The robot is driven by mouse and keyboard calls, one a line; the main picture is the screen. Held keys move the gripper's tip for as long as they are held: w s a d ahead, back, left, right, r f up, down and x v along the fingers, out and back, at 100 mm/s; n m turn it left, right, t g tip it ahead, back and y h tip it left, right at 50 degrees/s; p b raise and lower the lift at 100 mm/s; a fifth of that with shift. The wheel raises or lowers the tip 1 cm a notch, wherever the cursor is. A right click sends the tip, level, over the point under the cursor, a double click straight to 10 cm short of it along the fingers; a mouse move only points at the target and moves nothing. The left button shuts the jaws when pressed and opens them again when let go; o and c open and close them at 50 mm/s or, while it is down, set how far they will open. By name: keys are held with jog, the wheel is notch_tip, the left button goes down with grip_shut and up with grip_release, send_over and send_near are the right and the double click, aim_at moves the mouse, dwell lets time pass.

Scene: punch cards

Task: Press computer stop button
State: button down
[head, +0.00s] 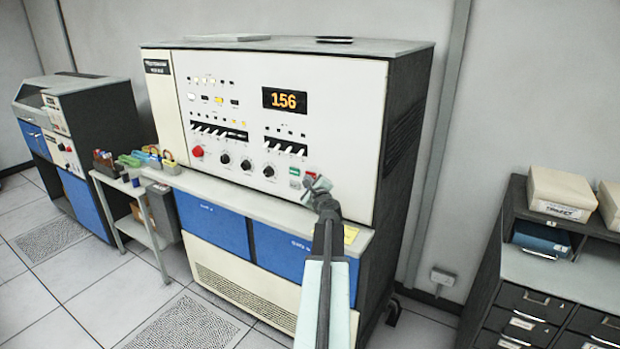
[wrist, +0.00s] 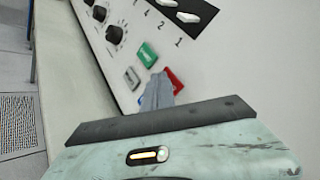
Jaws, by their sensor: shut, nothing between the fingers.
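The computer (head: 352,85) is a large cabinet with a white front panel and a lit 156 display. At the panel's lower right is a red button (wrist: 176,82), likely the stop button; its label is not readable. My gripper (wrist: 160,78) is shut and empty, its tip in front of the panel right by the red button and partly covering it in the wrist view. In the head view my gripper (head: 318,184) hides part of the red button (head: 312,174). I cannot tell whether they touch. A green button (wrist: 147,55) and a pale button (wrist: 131,79) sit close to the left.
Black knobs (head: 245,165), a round red knob (head: 197,152) and switches are on the same panel. A ledge (head: 220,187) runs below it. A side cart (head: 130,187) and a second machine stand left; drawers (head: 525,300) stand right.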

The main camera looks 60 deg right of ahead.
jog(key=shift+a, duration=0.85)
jog(key=a, duration=0.5)
jog(key=shift+w, duration=0.1)
jog(key=shift+w, duration=0.1)
dwell(0.7)
